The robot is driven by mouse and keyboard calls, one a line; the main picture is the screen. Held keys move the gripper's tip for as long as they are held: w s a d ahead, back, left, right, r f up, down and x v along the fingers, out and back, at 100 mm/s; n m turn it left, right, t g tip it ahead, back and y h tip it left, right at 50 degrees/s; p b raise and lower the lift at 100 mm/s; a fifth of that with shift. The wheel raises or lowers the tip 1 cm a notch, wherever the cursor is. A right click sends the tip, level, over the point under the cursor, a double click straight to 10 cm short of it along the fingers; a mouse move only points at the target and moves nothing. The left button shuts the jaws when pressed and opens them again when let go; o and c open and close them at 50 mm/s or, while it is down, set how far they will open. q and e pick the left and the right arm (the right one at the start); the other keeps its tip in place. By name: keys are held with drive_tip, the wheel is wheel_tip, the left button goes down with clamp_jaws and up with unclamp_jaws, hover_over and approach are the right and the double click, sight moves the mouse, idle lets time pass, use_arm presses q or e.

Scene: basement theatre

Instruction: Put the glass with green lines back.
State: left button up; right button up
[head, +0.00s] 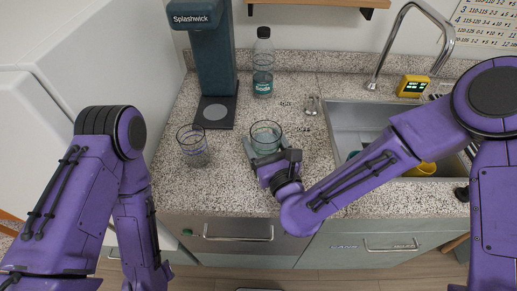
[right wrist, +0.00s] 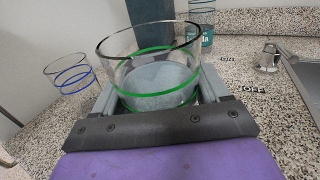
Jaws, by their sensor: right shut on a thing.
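The clear glass with green lines (head: 266,132) is upright over the counter's front part, left of the sink.
A teal Splashwick dispenser (head: 213,65) with a dark base plate (head: 214,112) stands behind the glasses. A bottle (head: 263,65) stands to its right. The sink (head: 345,117) with its tap (head: 376,65) is at the right. Speckled counter (head: 235,185) is clear in front.

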drive_tip(key=f+b, duration=0.1)
drive_tip(key=w+f+b, duration=0.1)
drive_tip(key=f, duration=0.2)
drive_tip(key=shift+w+a+f+b, duration=0.2)
drive_tip(key=shift+a+f+b, duration=0.1)
drive_tip(key=shift+f+b, duration=0.1)
drive_tip(key=shift+s+r, duration=0.25)
drive_tip(key=shift+f, duration=0.2)
drive_tip(key=o, duration=1.2)
drive_tip(key=shift+w, duration=0.1)
drive_tip(key=shift+r, duration=0.15)
drive_tip(key=b+v, duration=0.2)
drive_tip(key=v, duration=0.5)
drive_tip(key=shift+s+d, duration=0.15)
drive_tip(key=shift+s, duration=0.2)
drive_tip(key=p, duration=0.1)
drive_tip(key=s+r+p, duration=0.1)
drive_tip(key=p, duration=0.1)
drive_tip(key=shift+d, duration=0.2)
drive_tip(key=p+v, duration=0.2)
drive_tip(key=p, duration=0.1)
drive_tip(key=shift+s+f, duration=0.3)
drive_tip(key=shift+s, duration=0.1)
drive_tip(key=shift+s+d, duration=0.15)
drive_tip(key=shift+d+f, duration=0.15)
drive_tip(key=shift+f, duration=0.05)
